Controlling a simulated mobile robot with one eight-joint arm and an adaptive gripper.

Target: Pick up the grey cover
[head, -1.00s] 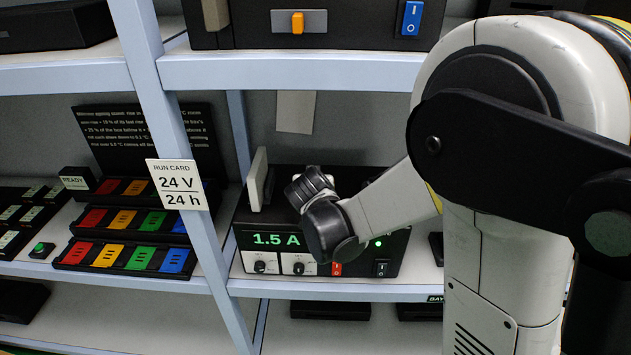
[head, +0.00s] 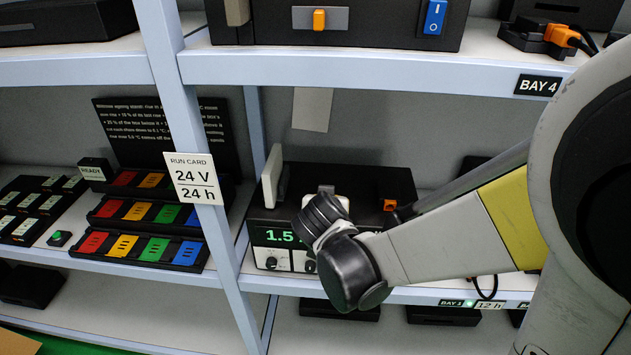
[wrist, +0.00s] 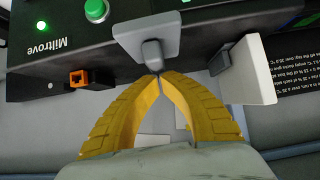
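The grey cover (wrist: 133,40) is a light grey square plate with a darker grey knob on its face. In the wrist view it is in front of the black unit's panel at top centre. My gripper (wrist: 160,74) has its two yellow fingers closed together at the knob's end and appears shut on it. In the head view my gripper (head: 322,218) is over the front of the black unit (head: 390,180) and hides part of its display. Part of a pale plate shows behind it. Whether the cover touches the unit cannot be told.
A pale upright panel (head: 272,180) stands at the unit's left and shows in the wrist view (wrist: 248,72). An orange socket (wrist: 78,77) is on the unit. A shelf post (head: 190,130) with a run card is at left. Another shelf (head: 380,70) is above.

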